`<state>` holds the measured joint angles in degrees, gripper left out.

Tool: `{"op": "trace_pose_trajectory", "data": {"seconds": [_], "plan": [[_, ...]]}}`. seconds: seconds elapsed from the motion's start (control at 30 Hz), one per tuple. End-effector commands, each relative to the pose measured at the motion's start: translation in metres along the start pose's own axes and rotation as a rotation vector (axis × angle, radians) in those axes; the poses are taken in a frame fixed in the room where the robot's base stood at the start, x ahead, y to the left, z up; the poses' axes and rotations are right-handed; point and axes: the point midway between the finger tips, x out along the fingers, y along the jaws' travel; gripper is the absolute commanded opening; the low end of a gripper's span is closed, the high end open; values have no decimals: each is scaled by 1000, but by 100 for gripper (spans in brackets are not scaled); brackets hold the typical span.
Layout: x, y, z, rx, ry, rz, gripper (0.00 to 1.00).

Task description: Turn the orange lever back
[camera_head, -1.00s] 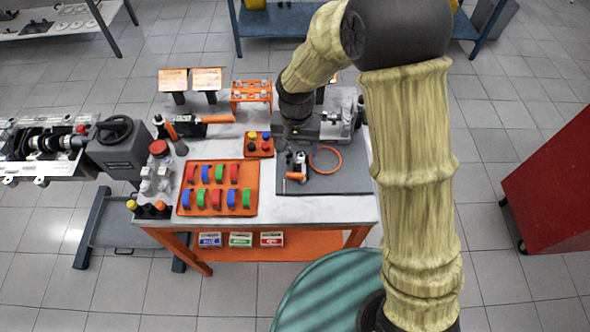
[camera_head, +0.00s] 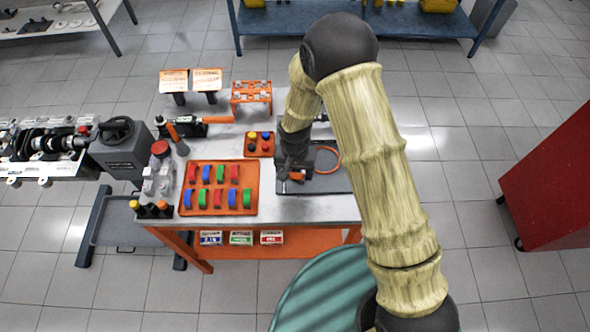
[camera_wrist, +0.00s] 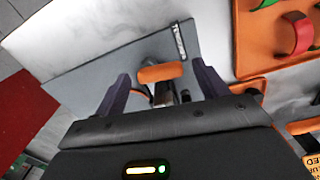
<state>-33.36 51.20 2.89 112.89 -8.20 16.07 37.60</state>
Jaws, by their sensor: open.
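The orange lever (camera_wrist: 160,73) shows in the wrist view as a short, rounded orange bar on a dark metal part above the grey mat (camera_wrist: 100,72). My gripper (camera_wrist: 162,72) is open, with one dark finger on each side of the lever and a visible gap to both. I cannot tell how far the fingertips are above or around it. In the head view the lever's orange end (camera_head: 297,176) shows on the mat's left part, just below my gripper (camera_head: 290,170). My gripper and wrist hide most of the fixture there.
An orange tray (camera_head: 218,211) of coloured arcs lies left of the mat. A small orange block (camera_head: 258,154) with coloured knobs stands behind. An orange ring (camera_head: 326,148) lies on the mat at right. An orange-handled tool (camera_head: 217,119) is at back left.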

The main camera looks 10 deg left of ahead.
Motion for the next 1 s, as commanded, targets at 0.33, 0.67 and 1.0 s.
{"op": "trace_pose_trajectory", "data": {"seconds": [0.33,0.67,1.0], "plan": [[0,0,0,-2,0,0,32],[0,0,0,-21,0,0,28],[0,0,3,-169,0,0,28]]}}
